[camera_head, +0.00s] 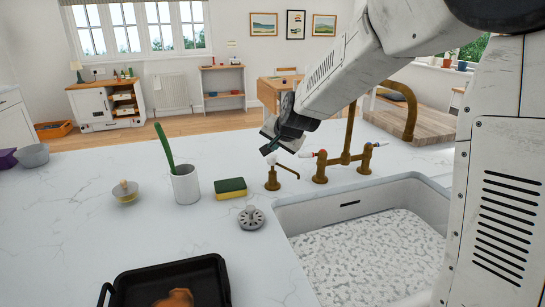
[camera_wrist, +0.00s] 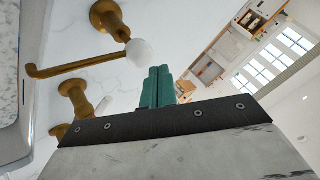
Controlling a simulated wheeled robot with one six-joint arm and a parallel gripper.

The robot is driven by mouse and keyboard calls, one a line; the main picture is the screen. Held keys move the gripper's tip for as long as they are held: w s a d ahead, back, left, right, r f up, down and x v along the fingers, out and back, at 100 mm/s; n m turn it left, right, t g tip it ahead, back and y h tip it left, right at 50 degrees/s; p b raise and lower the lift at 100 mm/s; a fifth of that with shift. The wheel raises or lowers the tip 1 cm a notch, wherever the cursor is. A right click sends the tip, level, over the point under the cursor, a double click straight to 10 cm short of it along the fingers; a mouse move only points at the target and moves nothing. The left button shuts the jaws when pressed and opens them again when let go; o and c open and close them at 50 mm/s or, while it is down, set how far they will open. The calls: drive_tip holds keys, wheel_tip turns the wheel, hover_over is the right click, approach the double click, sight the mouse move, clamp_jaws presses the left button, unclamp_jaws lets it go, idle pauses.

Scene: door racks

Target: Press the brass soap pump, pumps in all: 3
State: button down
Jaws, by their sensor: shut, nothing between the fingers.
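The brass soap pump (camera_head: 272,180) stands on the white counter just left of the tap, with a white round knob on top and a thin spout pointing right. In the wrist view the pump shows its brass base (camera_wrist: 108,17), white knob (camera_wrist: 139,53) and long spout (camera_wrist: 75,66). My gripper (camera_head: 267,150) is just above the knob, fingers pointing down and left. In the wrist view its teal fingers (camera_wrist: 158,72) are together and empty, beside the knob; I cannot tell whether they touch it.
The brass tap (camera_head: 346,155) stands close right of the pump, beside the sink (camera_head: 282,218). A sponge (camera_head: 230,188), a drain strainer (camera_head: 252,218), a white cup (camera_head: 185,187) and a black pan (camera_head: 222,282) lie to the left and front.

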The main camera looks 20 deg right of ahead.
drive_tip(key=shift+r, duration=0.1)
drive_tip(key=shift+r, duration=2.45)
drive_tip(key=s+d+n+g, duration=0.1)
drive_tip(key=s+n+g, duration=0.1)
drive_tip(key=s, duration=1.2)
drive_tip(key=s+d+f+n+g, duration=0.1)
drive_tip(key=s+n+g, duration=0.2)
drive_tip(key=s, duration=1.1)
drive_tip(key=s+d+f+n+g+h, duration=0.1)
drive_tip(key=s+n+g, duration=0.1)
drive_tip(key=s, duration=1.3)
drive_tip(key=shift+f+n+g, duration=0.25)
drive_tip(key=shift+n+g, duration=0.15)
